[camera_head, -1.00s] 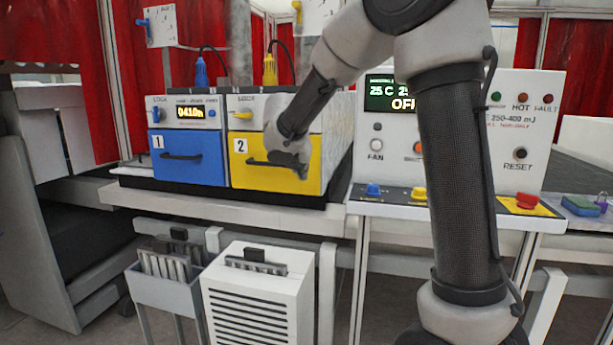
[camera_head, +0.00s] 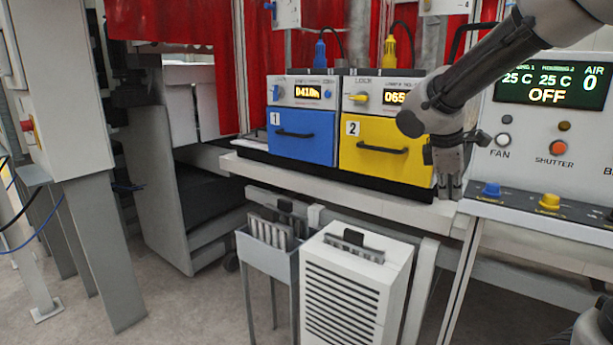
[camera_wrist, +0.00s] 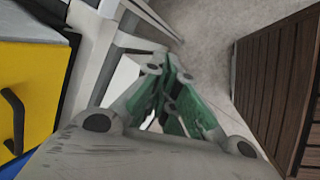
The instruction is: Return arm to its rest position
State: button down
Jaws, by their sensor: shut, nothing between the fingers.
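My gripper (camera_head: 449,187) hangs with its fingers pointing down, just right of the yellow drawer unit's front edge in the head view. It is shut and empty. In the wrist view its fingers (camera_wrist: 172,75) come together over the floor and a white surface. My arm reaches in from the upper right of the head view. The yellow drawer 2 (camera_head: 372,163) is closed, with a black handle (camera_head: 382,150) apart from my gripper. In the wrist view the yellow front (camera_wrist: 25,80) shows at the left.
The blue drawer 1 (camera_head: 300,149) is closed at the left. The control panel (camera_head: 540,150) reading OFF stands close right of my gripper. A white louvred box (camera_head: 355,280) and a grey bin (camera_head: 268,255) stand below the bench. The floor (camera_head: 180,310) at front left is clear.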

jog(key=s+d+m+y, duration=0.1)
jog(key=s+m+y, duration=0.1)
jog(key=s+m, duration=0.4)
jog(key=s+d+r+m+t+y, duration=0.1)
jog(key=s+m, duration=0.6)
jog(key=s, duration=0.8)
jog(key=shift+s+d+r+y, duration=0.25)
jog(key=shift+s+d+y, duration=0.1)
jog(key=shift+d+y, duration=0.3)
